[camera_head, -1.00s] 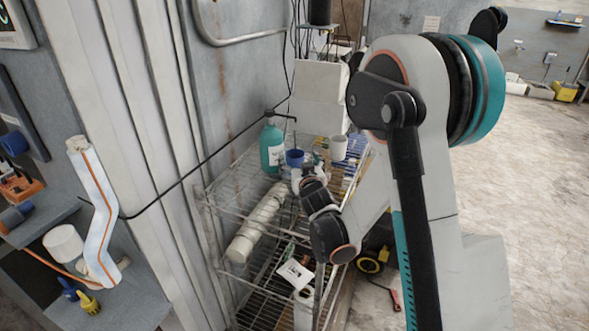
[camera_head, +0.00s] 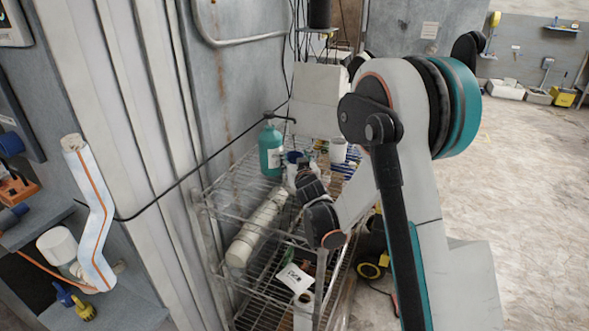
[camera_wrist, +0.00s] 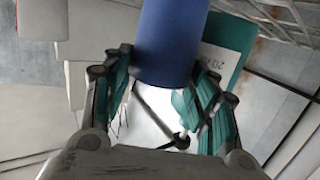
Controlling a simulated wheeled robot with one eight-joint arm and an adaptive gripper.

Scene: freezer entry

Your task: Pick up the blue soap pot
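The blue soap pot (camera_head: 292,157) stands on the top shelf of the wire rack, beside a teal pump bottle (camera_head: 271,150). My gripper (camera_head: 296,170) is at the pot, partly hiding it in the head view. In the wrist view the blue pot (camera_wrist: 170,40) fills the space between the two spread teal fingers of my gripper (camera_wrist: 162,80). One finger is on each side, close to its wall. I cannot tell whether the pads touch it. Part of the teal bottle's label (camera_wrist: 220,65) shows behind the right finger.
A white cup (camera_head: 338,150) and small items stand right of the pot. A white box (camera_head: 318,85) is behind. A pale roll (camera_head: 256,232) lies on the wire rack (camera_head: 225,208), close to the grey wall. Open floor (camera_head: 510,190) lies to the right.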

